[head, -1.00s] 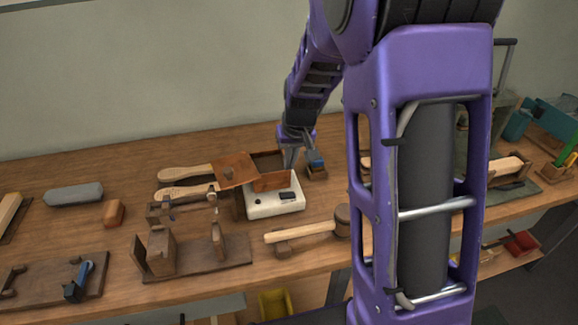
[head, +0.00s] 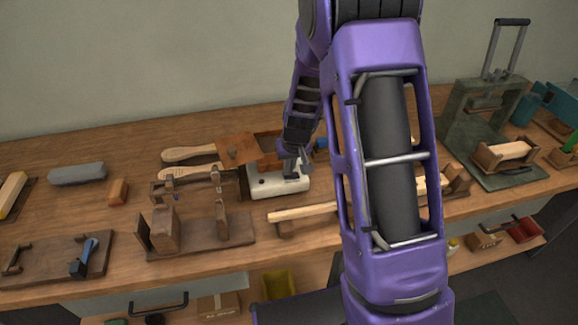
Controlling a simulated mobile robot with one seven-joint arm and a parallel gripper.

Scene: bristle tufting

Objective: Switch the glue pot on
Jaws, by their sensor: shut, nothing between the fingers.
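The glue pot is probably the white base unit (head: 263,188) on the bench, with dark controls on its top. A brown open box (head: 268,143) stands right behind it. My gripper (head: 304,168) is shut and points down over the right part of the white unit. It covers the controls on that side, so the switch's position cannot be seen. I cannot tell whether the fingertips touch the unit.
Wooden brush handles (head: 190,154) lie to the left. A green press (head: 485,120) stands at the right. My arm hides part of the bench.

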